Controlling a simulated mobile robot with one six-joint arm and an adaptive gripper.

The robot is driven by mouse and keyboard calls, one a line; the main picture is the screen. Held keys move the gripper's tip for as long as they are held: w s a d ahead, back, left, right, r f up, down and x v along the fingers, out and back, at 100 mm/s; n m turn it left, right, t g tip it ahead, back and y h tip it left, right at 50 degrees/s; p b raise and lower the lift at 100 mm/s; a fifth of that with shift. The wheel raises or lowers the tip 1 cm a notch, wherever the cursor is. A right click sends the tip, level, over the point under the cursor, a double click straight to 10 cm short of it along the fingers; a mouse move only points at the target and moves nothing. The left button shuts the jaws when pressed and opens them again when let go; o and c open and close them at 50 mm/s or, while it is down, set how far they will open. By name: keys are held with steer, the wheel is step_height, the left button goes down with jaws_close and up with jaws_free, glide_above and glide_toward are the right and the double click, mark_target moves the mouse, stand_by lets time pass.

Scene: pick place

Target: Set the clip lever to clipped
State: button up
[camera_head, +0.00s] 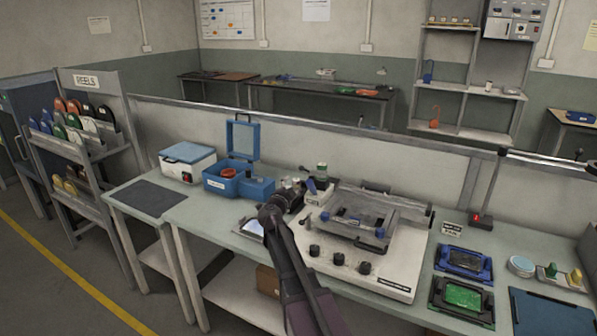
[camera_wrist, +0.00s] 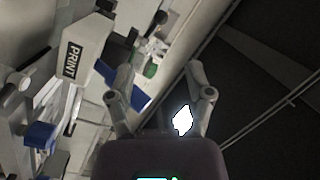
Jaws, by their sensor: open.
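My gripper (camera_head: 284,196) is at the left side of a pale stencil-printer machine (camera_head: 400,281) in the head view. In the wrist view my gripper (camera_wrist: 162,98) is open, with its two fingers apart and nothing held between them. A blue lever-like part (camera_wrist: 139,98) shows just beyond the left finger, partly hidden by it. A white block marked PRINT (camera_wrist: 82,52) and another blue-tipped lever (camera_wrist: 40,136) are at the left of the wrist view. I cannot tell which is the clip lever, or its setting.
The machine carries a grey frame (camera_head: 402,214) and black knobs (camera_head: 339,259). A blue open case (camera_head: 221,187) and a white box (camera_head: 178,164) stand to the left. A green board (camera_head: 462,295) and a blue holder (camera_head: 464,262) lie to the right. A low partition runs behind.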

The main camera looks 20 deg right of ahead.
mark_target(302, 168)
steer(key=shift+w, duration=0.1)
steer(key=x, duration=1.3)
steer(key=shift+w+d, duration=0.25)
